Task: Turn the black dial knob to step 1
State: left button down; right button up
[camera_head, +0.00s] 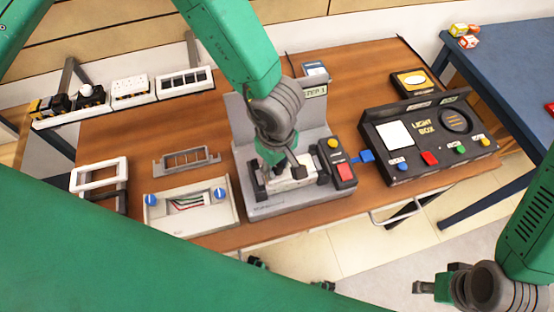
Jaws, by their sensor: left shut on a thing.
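The grey test station (316,199) stands in the middle of the wooden table, with a small display (316,91) at its top that reads as STEP 1. A white module (303,172) sits in its fixture. My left gripper (282,166) points down at this module from above. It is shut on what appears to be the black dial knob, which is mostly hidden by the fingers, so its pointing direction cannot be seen. My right gripper (432,288) is at the bottom right, off the table's front edge and away from the station. Its finger gap is unclear.
A control box (346,174) with yellow and red buttons adjoins the station. Right of it is a black light box (428,132). A white panel with blue knobs (190,207) lies left. A rail of modules (130,92) runs along the back left. A blue table (510,70) is far right.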

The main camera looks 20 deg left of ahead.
aim_at(278, 167)
pick_arm(q)
jog(key=c, duration=1.3)
grip_release()
jog(key=shift+d, duration=0.1)
notch_tip(278, 167, up, 12)
jog(key=shift+f, duration=0.1)
